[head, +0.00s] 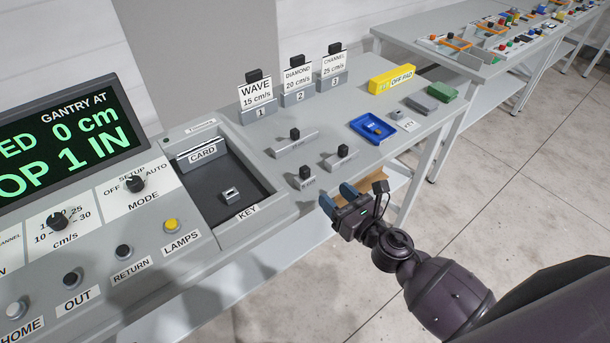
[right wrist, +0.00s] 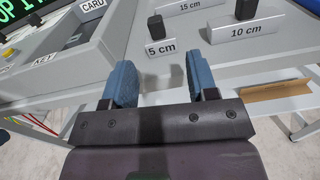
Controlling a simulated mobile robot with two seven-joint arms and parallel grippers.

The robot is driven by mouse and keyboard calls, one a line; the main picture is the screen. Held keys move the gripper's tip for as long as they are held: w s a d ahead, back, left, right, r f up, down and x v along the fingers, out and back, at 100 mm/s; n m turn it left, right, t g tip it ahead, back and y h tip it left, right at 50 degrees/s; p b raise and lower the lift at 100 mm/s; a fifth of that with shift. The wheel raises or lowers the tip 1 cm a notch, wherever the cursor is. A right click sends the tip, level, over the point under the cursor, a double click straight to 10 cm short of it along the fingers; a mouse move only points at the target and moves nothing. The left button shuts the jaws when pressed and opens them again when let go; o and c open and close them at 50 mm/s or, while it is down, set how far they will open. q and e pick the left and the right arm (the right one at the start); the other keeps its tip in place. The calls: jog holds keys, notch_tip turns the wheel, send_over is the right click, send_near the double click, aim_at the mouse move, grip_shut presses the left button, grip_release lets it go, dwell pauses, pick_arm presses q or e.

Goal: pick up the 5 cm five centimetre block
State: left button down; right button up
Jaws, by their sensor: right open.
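The 5 cm block (head: 303,181) is a short grey block with a black knob on top. It stands on the grey table near its front edge. In the right wrist view the 5 cm block (right wrist: 161,48) shows its label and sits beyond the fingertips, roughly in line with the gap between them. My right gripper (head: 338,197) is open and empty, with blue fingers, just off the table's front edge and apart from the block. It also shows in the right wrist view (right wrist: 160,75). My left gripper is out of view.
A 10 cm block (right wrist: 246,32) stands right of the 5 cm one, and a longer 15 cm block (head: 296,146) behind. The console's tray (head: 262,214) with a raised rim lies left. A blue tray (head: 362,135) is farther right.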

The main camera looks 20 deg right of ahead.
aim_at(308, 172)
jog(key=shift+n, duration=0.6)
jog(key=x, duration=0.7)
jog(key=p+x, duration=0.1)
jog(key=x, duration=0.3)
jog(key=shift+s+a, duration=0.1)
jog(key=shift+a, duration=0.2)
jog(key=c, duration=0.9)
grip_shut()
jog(key=shift+r, duration=0.15)
